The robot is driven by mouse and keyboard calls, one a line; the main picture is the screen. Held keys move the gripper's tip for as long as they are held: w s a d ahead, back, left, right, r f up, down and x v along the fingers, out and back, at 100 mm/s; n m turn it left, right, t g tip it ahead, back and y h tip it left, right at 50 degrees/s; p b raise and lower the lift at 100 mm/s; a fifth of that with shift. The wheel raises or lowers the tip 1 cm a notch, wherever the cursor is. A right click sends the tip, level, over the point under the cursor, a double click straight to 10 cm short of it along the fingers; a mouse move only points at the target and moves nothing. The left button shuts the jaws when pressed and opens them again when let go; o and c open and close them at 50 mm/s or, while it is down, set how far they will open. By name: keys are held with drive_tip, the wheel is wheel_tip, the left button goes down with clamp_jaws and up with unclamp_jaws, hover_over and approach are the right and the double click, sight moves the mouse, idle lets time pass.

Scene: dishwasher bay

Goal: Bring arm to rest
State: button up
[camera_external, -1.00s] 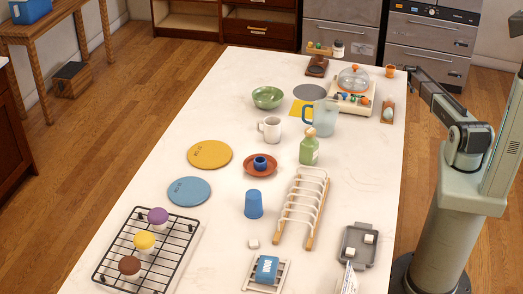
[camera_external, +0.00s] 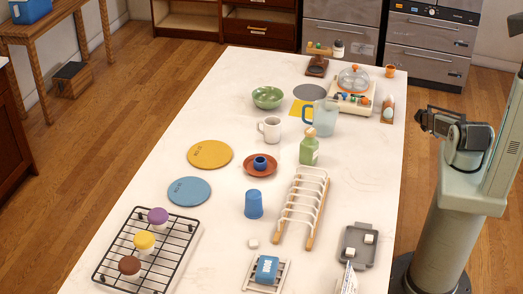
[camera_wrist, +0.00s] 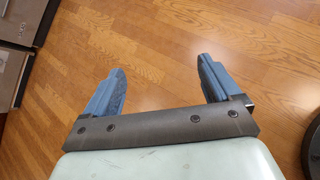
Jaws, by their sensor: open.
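My gripper (camera_external: 424,118) is at the right of the external view, beside the counter's right edge and close to my own column. In the wrist view my gripper (camera_wrist: 160,80) shows two blue fingers spread wide apart, with only wood floor between them. It is open, holds nothing and touches nothing. In the external view the arm is folded back and its fingers are small and hard to make out.
The white counter (camera_external: 225,133) holds a rack (camera_external: 302,205), a grey tray (camera_external: 360,258), a green bottle (camera_external: 308,150), a clear pitcher (camera_external: 327,117) and a glass-domed board (camera_external: 354,82). The wood floor (camera_wrist: 200,30) around my gripper is clear.

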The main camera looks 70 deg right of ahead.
drive_tip(key=w+a+f+m+y, duration=0.1)
drive_tip(key=w+a, duration=0.6)
drive_tip(key=a, duration=0.5)
drive_tip(key=w+a+f+m+y, duration=0.1)
drive_tip(key=w+a+m+y, duration=0.1)
drive_tip(key=w+a, duration=0.75)
drive_tip(key=w+a+f+m+y, duration=0.1)
drive_tip(key=w+a, duration=0.4)
drive_tip(key=a, duration=1)
drive_tip(key=s+a+r+m+g+y, duration=0.1)
drive_tip(key=a+g, duration=0.1)
drive_tip(key=a, duration=0.9)
drive_tip(key=s+a+r+g, duration=0.1)
drive_tip(key=a+r, duration=0.1)
drive_tip(key=a, duration=1)
drive_tip(key=s+a+f+m+t+y, duration=0.1)
drive_tip(key=s+a+f+y, duration=0.1)
drive_tip(key=s+a+f, duration=0.3)
drive_tip(key=a+f, duration=0.4)
drive_tip(key=shift+s+a+f+m+t, duration=0.3)
drive_tip(key=shift+s+a+t, duration=0.05)
drive_tip(key=shift+t, duration=0.05)
